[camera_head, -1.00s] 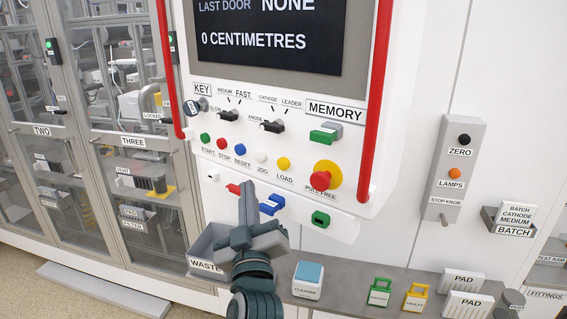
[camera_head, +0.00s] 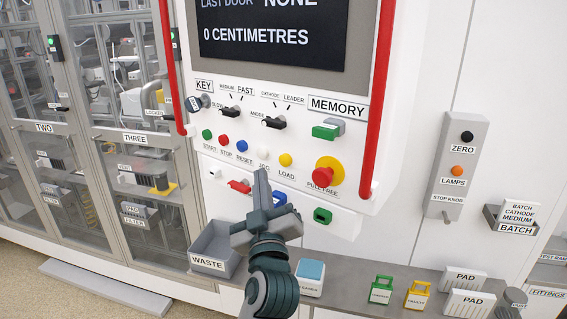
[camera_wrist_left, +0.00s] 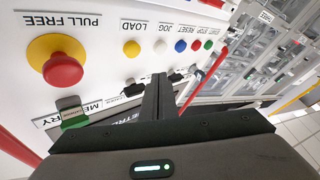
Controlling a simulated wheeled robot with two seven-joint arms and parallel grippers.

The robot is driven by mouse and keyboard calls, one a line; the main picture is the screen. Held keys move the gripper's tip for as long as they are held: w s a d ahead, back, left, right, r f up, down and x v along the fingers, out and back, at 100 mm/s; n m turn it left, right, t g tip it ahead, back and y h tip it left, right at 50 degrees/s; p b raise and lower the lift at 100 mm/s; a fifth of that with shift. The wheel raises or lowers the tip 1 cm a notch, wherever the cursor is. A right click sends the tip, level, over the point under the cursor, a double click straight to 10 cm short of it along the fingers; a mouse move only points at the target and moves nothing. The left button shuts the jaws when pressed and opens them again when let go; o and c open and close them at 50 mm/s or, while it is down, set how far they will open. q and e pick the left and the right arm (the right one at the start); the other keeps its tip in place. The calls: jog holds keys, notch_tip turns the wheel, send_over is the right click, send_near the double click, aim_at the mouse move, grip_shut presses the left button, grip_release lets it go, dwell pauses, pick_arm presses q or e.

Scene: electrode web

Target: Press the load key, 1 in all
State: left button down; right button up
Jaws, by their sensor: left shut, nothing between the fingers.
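The load key is a yellow round button (camera_head: 285,160) above the LOAD label, at the right end of the row of keys on the white panel. It also shows in the left wrist view (camera_wrist_left: 130,52), upside down, to the left of the fingers. My left gripper (camera_head: 262,176) is shut and empty. In the head view its fingertips are below and to the left of the load key, near the white jog key (camera_head: 263,155). I see no contact with any key. In the left wrist view the shut fingers (camera_wrist_left: 159,82) point toward the panel. My right gripper is not in view.
The blue reset key (camera_head: 242,146) and a red stop knob on a yellow ring (camera_head: 323,176) flank the load and jog keys. A red rail (camera_head: 383,100) runs down the right side. A waste bin (camera_head: 213,245) and a cleaner box (camera_head: 310,275) stand below.

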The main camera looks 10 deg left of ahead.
aim_at(285, 160)
pick_arm(q)
jog(key=shift+w+d+b, duration=0.25)
jog(key=shift+w+d, duration=0.05)
jog(key=shift+w, duration=0.45)
jog(key=shift+w+d+b, duration=0.3)
jog(key=shift+w+d, duration=0.05)
jog(key=shift+w, duration=0.45)
jog(key=shift+w+d+b, duration=0.25)
jog(key=shift+w+d, duration=0.05)
jog(key=shift+w, duration=0.45)
dwell(0.4)
jog(key=shift+w+d+b, duration=0.15)
jog(key=shift+w+b, duration=0.2)
jog(key=shift+b, duration=0.1)
jog(key=shift+w+d+b, duration=0.15)
jog(key=shift+w+b, duration=0.2)
jog(key=shift+w, duration=0.1)
dwell(0.7)
jog(key=shift+s, duration=0.2)
dwell(0.3)
jog(key=shift+s+a, duration=0.3)
jog(key=shift+s, duration=0.35)
